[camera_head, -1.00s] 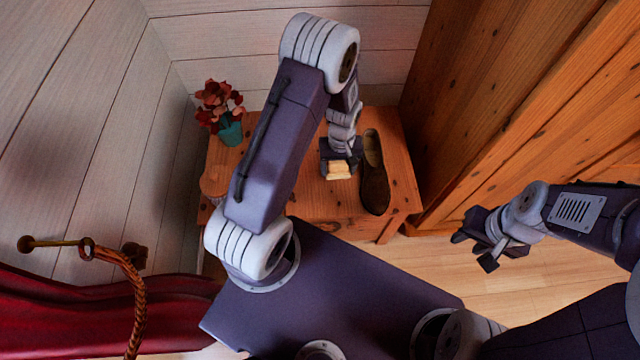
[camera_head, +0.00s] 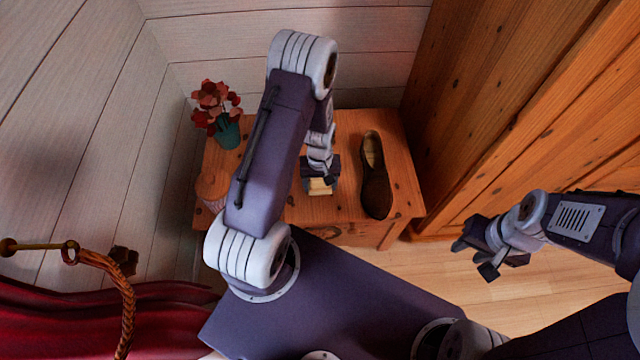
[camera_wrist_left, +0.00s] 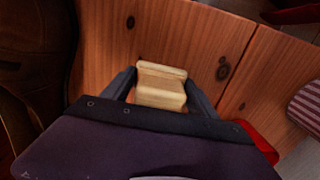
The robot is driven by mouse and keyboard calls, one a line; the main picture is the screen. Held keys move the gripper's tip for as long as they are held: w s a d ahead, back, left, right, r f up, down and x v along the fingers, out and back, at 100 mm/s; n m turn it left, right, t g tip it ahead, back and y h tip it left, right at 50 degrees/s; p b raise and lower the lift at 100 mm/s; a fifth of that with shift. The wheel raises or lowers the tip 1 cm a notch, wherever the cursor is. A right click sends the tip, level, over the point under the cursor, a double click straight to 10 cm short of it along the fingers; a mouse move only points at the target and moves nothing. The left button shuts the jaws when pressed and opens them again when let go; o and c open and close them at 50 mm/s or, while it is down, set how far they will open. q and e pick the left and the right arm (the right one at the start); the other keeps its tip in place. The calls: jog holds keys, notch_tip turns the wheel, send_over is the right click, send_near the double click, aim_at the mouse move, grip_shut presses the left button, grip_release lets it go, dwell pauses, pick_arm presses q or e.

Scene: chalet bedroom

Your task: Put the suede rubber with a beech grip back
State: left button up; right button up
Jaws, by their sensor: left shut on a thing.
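The suede rubber with a beech grip (camera_head: 319,187) is a small pale wooden block. In the head view it is at my left gripper (camera_head: 320,181), over the wooden table (camera_head: 345,207). In the left wrist view the rubber (camera_wrist_left: 161,87) sits between the two fingers of my left gripper (camera_wrist_left: 160,90), which are shut on it. I cannot tell whether its underside touches the table. My right gripper (camera_head: 490,250) hangs over the floor right of the table. Its fingers appear spread apart, with nothing between them.
A dark brown shoe (camera_head: 376,190) lies on the table's right side. A teal pot with red flowers (camera_head: 228,134) and a round box with a wooden lid (camera_head: 212,186) stand at the left. A wooden wardrobe (camera_head: 500,110) stands at the right.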

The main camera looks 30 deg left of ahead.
pick_arm(q)
jog(key=o, duration=1.3)
jog(key=shift+f, duration=0.1)
notch_tip(320, 180, up, 12)
jog(key=p, duration=0.5)
jog(key=shift+r, duration=0.2)
jog(key=s+d+r+m+t, duration=0.1)
jog(key=s+d+r+m, duration=0.4)
jog(key=s+r, duration=0.3)
notch_tip(320, 180, up, 3)
jog(key=shift+s+m, duration=0.2)
jog(key=shift+m, duration=0.3)
